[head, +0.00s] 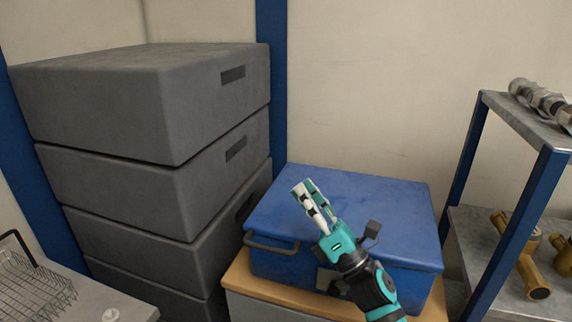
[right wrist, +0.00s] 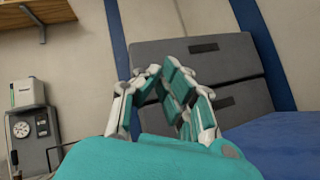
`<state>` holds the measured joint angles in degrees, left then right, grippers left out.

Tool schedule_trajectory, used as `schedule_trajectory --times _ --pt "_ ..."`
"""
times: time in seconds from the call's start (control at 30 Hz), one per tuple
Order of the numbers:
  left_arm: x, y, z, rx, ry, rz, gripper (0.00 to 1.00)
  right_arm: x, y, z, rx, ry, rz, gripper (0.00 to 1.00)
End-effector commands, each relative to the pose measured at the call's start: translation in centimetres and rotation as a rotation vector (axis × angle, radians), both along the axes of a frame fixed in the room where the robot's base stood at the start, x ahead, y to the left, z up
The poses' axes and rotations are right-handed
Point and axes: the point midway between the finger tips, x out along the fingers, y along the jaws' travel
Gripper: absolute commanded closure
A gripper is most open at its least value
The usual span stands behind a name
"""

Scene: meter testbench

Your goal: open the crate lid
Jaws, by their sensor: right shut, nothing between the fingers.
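The blue crate (head: 410,215) stands on a wooden-topped stand in the head view, with its lid down. A dark handle (head: 272,245) sticks out at its left end, and a dark latch part shows at its front, partly behind my arm. My right gripper (head: 308,188) is shut and empty, in front of and over the lid in the picture; I cannot tell whether it touches the lid. In the right wrist view the fingers (right wrist: 165,80) are together, and a blue surface, likely the crate lid (right wrist: 275,140), shows at the right. My left gripper is not in view.
Stacked grey boxes (head: 100,100) stand left of the crate. A blue-framed shelf (head: 535,200) with metal and brass fittings (head: 530,270) stands close on the right. A wire basket (head: 35,290) is at the lower left. The wall behind the crate is bare.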

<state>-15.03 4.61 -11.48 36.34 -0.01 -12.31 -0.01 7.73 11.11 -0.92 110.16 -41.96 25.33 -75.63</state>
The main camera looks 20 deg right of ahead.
Motion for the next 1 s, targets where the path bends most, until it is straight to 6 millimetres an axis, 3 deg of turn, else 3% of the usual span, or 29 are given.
schedule_trajectory --times 0.2,0.33,0.47,0.7,1.0 --pt "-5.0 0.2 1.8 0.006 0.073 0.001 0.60 2.5 1.6 3.0 0.003 -0.001 0.002 1.00" --pt "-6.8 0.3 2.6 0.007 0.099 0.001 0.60 4.0 2.5 4.4 0.003 0.000 0.001 1.00" --pt "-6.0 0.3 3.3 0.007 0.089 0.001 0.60 5.2 3.2 5.4 0.004 0.001 0.000 1.00" --pt "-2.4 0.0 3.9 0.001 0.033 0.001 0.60 6.1 3.8 5.9 0.002 0.003 0.001 1.00" --pt "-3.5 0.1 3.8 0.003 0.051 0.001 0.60 6.1 3.8 5.9 0.003 0.002 0.000 1.00"
